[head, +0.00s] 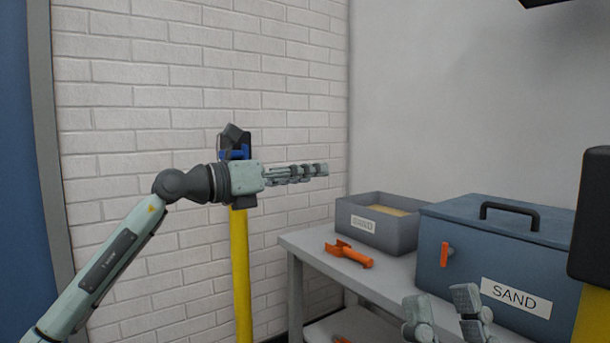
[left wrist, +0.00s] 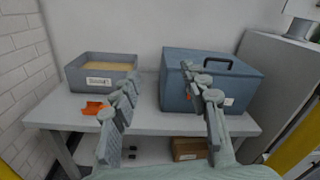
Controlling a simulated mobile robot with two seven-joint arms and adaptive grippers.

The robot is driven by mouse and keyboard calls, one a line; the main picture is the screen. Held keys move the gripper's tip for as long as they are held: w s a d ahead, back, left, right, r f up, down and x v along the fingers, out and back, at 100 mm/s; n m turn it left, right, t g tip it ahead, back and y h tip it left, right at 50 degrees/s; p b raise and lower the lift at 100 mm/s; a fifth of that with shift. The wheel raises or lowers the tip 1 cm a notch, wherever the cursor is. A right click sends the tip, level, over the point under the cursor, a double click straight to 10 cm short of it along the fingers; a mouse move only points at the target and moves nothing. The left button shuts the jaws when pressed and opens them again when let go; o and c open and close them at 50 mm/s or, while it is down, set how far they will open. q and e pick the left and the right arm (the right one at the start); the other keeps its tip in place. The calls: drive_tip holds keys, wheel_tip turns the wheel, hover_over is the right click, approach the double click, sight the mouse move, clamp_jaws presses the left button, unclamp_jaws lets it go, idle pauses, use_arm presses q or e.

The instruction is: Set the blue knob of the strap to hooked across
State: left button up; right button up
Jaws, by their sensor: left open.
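The blue knob (head: 232,154) shows in the head view on a dark bracket (head: 236,137) in front of the white brick wall. My left gripper (head: 318,169) points to the right, with its wrist in front of the bracket's lower part. The strap itself cannot be made out clearly. In the left wrist view the left gripper (left wrist: 160,85) has its fingers apart with nothing between them, facing the bench. My right gripper (head: 446,308) is at the bottom of the head view, fingers apart and empty.
A yellow post (head: 241,275) stands below the bracket. A grey bench (head: 310,244) to the right bears a grey open bin (head: 372,240) of sand, an orange scoop (head: 349,254) and a blue box (head: 465,247) marked SAND. Brick wall is bare left of the bracket.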

use_arm(q)
drive_tip(key=shift+c, duration=0.3)
clamp_jaws()
drive_tip(key=shift+o, duration=0.3)
unclamp_jaws()
drive_tip(key=v, duration=1.2)
